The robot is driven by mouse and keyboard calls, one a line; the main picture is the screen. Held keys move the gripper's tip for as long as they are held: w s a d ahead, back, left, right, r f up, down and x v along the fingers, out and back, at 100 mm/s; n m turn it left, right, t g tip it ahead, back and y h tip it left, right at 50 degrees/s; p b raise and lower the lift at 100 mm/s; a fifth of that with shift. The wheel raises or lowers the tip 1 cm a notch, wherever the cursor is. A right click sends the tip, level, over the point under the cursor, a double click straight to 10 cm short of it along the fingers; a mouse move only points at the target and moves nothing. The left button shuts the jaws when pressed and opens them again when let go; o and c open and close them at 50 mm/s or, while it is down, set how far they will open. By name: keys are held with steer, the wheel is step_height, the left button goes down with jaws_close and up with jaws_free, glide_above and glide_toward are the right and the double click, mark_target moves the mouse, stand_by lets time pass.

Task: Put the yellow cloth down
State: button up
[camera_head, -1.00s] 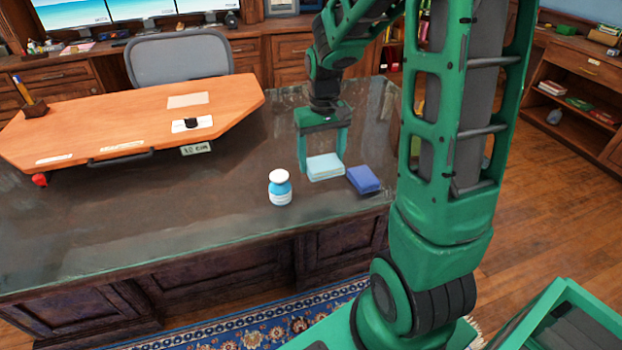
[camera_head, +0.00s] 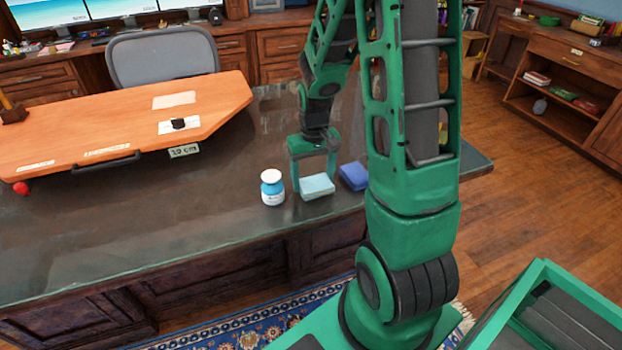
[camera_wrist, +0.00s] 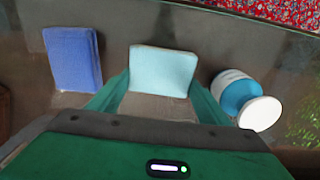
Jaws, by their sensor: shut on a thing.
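No yellow cloth shows in either view. My gripper (camera_head: 314,179) is shut on a folded light blue cloth (camera_head: 317,187), with a finger at each side of it. The cloth is at or just above the dark desk top; I cannot tell whether it touches. In the wrist view the light blue cloth (camera_wrist: 163,70) lies flat between my green fingers. A folded dark blue cloth (camera_head: 354,176) lies on the desk to its right in the head view. It is at the left in the wrist view (camera_wrist: 72,58).
A blue and white bottle (camera_head: 272,188) stands close to the left of the held cloth. The dark desk (camera_head: 130,225) is clear farther left. An orange board (camera_head: 120,120) covers its back left part. The desk's front edge is close to the cloth.

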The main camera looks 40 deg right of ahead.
mark_target(313, 179)
steer(key=shift+f, duration=0.25)
steer(key=o, duration=1)
steer(key=shift+s+f, duration=0.1)
steer(key=shift+a, duration=0.1)
steer(key=shift+a, duration=0.1)
step_height(313, 179, up, 12)
steer(key=s+r+m, duration=0.1)
steer(key=s, duration=0.6)
steer(key=s+r+m, duration=0.1)
steer(key=s+r, duration=0.1)
steer(key=s, duration=0.5)
steer(key=s+r+m, duration=0.1)
steer(key=s+r, duration=0.1)
steer(key=s, duration=0.6)
steer(key=shift+s+a+r, duration=0.1)
steer(key=shift+a+r, duration=0.05)
steer(key=shift+a, duration=0.15)
